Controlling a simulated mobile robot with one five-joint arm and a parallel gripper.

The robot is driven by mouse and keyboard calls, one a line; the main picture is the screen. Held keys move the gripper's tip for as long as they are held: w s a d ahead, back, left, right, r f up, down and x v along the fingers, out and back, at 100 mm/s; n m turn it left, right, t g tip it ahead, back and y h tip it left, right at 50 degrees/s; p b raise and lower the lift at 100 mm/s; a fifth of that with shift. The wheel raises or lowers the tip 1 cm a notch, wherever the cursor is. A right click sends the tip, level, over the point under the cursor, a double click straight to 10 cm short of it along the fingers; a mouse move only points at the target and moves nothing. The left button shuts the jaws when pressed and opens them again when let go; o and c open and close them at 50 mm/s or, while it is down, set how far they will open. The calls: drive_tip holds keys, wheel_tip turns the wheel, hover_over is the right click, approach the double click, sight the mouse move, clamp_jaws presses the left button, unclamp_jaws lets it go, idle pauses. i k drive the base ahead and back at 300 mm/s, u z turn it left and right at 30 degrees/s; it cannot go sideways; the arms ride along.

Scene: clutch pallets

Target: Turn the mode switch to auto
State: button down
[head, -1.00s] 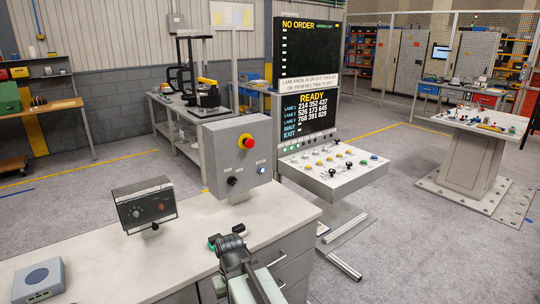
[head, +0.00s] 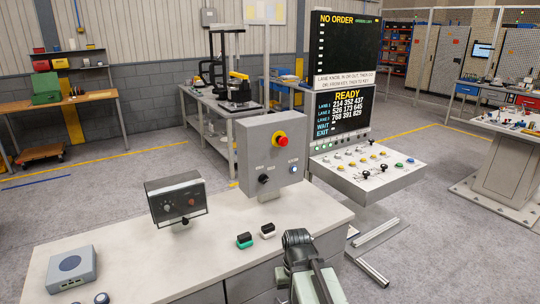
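The mode switch looks to be the small black knob (head: 263,179) on the front of a grey control box (head: 262,143) on the desk. Small labels sit above the knob, too small to read, and I cannot tell which way it points. The box also carries a red mushroom button on a yellow base (head: 281,141) and a pale blue-white round button or lamp (head: 293,170). My gripper (head: 298,238) is at the lower middle, in front of and below the box, apart from the knob. Its fingers are not clearly visible.
On the desk (head: 190,255) lie a green-and-black piece (head: 245,240) and a white-and-black piece (head: 267,231), just left of my gripper. A dark dial unit (head: 178,200) and a grey-blue box (head: 71,269) stand further left. A button console (head: 365,165) with a display stands right of the box.

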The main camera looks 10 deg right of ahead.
sight(263, 178)
drive_tip(key=z, duration=0.75)
drive_tip(key=i, duration=0.35)
drive_tip(key=u, duration=2.7)
